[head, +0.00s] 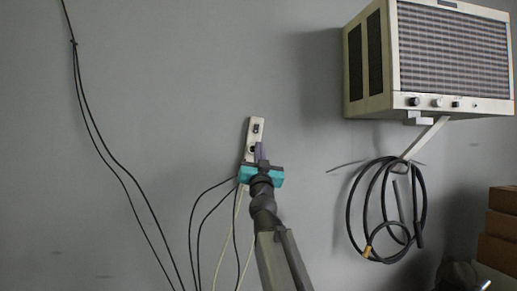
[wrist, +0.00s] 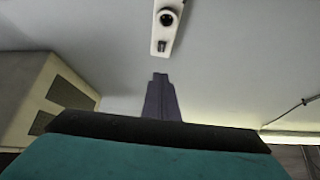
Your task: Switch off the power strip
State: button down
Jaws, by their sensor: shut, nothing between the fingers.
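The power strip (head: 255,129) is a narrow whitish bar mounted upright, slightly tilted, on the grey wall. In the head view a small dark rectangular part, seemingly the switch (head: 256,127), is near its top, with a round dark socket below. My gripper (head: 259,150) has purple fingers shut with nothing between them, in front of the strip's lower right part, hiding some of it. In the wrist view the strip (wrist: 159,46) enters from the top edge, and my fingertips (wrist: 160,76) point at it with a gap in the picture. I cannot tell the switch's position.
Black and pale cables (head: 200,215) hang below the strip. A beige air conditioner (head: 374,65) juts from the wall at upper right, with a coiled black hose (head: 350,215) below it. Brown boxes (head: 500,225) stand at far right. The wall left of the strip is mostly bare.

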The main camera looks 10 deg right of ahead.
jog(key=p, duration=0.2)
send_near(256, 129)
jog(key=shift+r, duration=1.9)
jog(key=shift+w+d+f, duration=0.15)
jog(key=shift+w, duration=0.95)
jog(key=shift+w+d+f, duration=0.15)
jog(key=shift+w+d, duration=0.05)
jog(key=shift+w, duration=0.9)
